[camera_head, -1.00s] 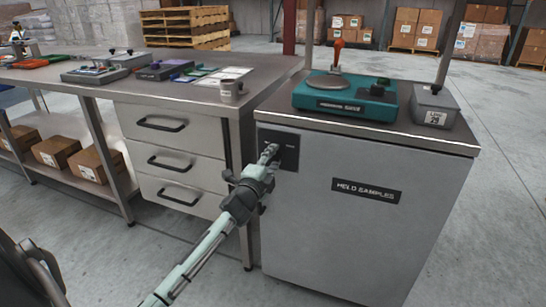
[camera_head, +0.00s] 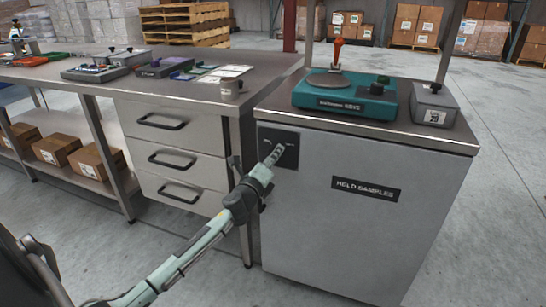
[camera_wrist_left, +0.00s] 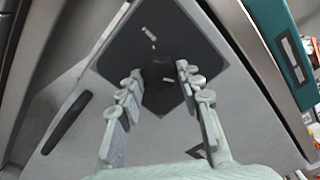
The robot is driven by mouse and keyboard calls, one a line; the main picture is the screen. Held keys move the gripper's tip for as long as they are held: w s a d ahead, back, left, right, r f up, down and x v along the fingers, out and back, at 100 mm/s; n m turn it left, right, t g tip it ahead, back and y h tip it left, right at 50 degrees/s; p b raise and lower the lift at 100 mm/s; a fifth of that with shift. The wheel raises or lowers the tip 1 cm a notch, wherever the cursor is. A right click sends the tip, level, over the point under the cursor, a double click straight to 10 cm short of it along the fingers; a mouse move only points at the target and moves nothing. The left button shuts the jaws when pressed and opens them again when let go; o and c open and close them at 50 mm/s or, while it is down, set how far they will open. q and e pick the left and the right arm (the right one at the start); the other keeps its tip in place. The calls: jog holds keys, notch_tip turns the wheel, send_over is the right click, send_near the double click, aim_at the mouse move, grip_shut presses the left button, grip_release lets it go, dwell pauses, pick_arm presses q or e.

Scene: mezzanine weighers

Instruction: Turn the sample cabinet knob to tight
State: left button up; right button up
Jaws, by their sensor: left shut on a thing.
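The grey sample cabinet (camera_head: 330,240) stands at the right, with a label reading HELD SAMPLES on its front. A black square plate (camera_head: 291,137) is at the upper left of that front. In the left wrist view, the dark round knob (camera_wrist_left: 157,92) with a short white mark sits on the black plate (camera_wrist_left: 188,37), between the two fingers. My left gripper (camera_wrist_left: 160,76) is shut on the knob. In the head view my left gripper (camera_head: 276,153) reaches the plate and hides the knob. My right gripper is in neither view.
A teal scale (camera_head: 345,97) and a small grey block (camera_head: 435,105) stand on the cabinet top. The floor at the right is clear.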

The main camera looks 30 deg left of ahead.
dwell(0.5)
pick_arm(q)
jog(key=o, duration=1.2)
jog(key=shift+c, duration=0.2)
jog(key=v, duration=1.2)
